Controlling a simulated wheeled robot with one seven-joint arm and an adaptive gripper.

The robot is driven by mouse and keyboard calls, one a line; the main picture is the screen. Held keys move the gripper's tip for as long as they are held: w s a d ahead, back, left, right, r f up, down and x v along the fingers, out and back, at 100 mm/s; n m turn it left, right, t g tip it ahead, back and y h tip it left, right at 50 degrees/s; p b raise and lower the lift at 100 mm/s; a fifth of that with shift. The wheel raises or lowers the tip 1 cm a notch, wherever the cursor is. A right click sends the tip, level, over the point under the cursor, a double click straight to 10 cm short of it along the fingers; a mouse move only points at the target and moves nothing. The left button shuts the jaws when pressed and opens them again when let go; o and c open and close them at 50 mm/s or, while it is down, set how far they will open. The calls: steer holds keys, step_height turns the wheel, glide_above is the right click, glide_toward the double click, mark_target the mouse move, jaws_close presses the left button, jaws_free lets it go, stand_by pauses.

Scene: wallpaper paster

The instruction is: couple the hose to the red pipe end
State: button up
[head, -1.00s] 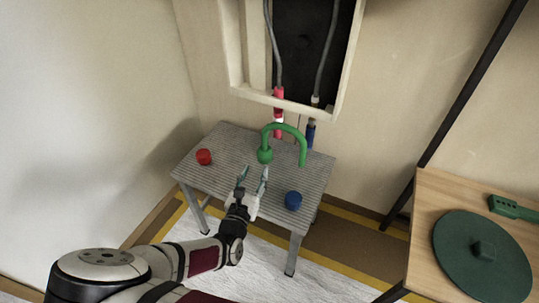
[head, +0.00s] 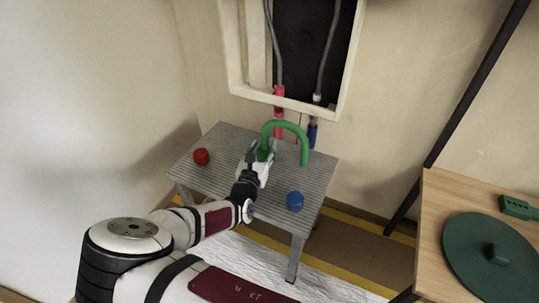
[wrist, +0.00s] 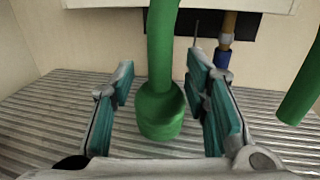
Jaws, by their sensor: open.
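A green hose (head: 289,124) arches over the grey ribbed table, its thicker collar end down on the left. In the wrist view the collar end (wrist: 161,112) stands between the two teal finger pads of my gripper (wrist: 165,105), with gaps on both sides. My gripper (head: 261,155) is open around it in the head view and partly hides it. The hose's other end (wrist: 303,95) hangs at the right of the wrist view. The red pipe end (head: 279,97) comes down from the wall opening behind the hose. Its lower part is partly hidden by the hose.
A blue pipe end (head: 312,134) hangs right of the red one. A red cap (head: 201,157) and a blue cap (head: 295,201) lie on the table (head: 225,143). A wooden table (head: 433,210) with a green disc (head: 478,275) stands at the right.

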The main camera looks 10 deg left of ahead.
jaws_close()
steer(key=shift+r, duration=0.1)
